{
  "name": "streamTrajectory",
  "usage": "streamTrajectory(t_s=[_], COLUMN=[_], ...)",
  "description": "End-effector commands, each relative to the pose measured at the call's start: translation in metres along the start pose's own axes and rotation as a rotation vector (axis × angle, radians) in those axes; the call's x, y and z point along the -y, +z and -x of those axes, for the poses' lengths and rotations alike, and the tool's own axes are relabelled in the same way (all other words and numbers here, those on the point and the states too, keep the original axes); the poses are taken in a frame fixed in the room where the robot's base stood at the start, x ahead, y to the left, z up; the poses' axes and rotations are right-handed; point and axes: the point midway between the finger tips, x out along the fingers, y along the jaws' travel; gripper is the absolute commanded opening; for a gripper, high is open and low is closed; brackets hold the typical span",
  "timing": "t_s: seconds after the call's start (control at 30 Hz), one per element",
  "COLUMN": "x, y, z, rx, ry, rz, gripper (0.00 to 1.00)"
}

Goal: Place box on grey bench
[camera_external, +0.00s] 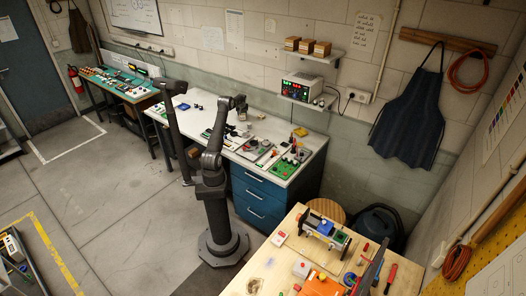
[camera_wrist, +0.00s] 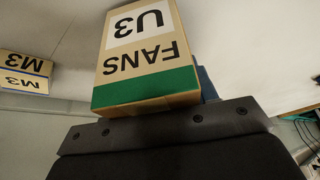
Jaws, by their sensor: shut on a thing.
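In the wrist view a tan box (camera_wrist: 150,58) with a green band and the label "FANS U3", which reads upside down, sits in front of the dark body of my gripper. My gripper (camera_external: 241,110) is shut on this box; its fingertips are mostly hidden behind the box. In the external view my gripper is over the back part of the long pale grey bench (camera_external: 278,129) with blue drawers. The held box is too small to make out there. The wrist view shows a wide pale surface behind the box.
Another box (camera_wrist: 22,74) with M3 labels is at the left of the wrist view. Three boxes (camera_external: 307,46) stand on a wall shelf. Circuit boards and parts crowd the right part of the grey bench. A wooden bench (camera_external: 243,284) with tools is in front.

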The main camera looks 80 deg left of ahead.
Motion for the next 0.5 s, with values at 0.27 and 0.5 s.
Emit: streamTrajectory(t_s=[0.27,0.5], x=[-0.0005,-0.0004], y=[0.0021,0.0038], z=[-0.006,-0.0093], rx=[-0.003,-0.001], ry=[0.001,0.001], rz=[0.0,0.0], gripper=[0.24,0.68])
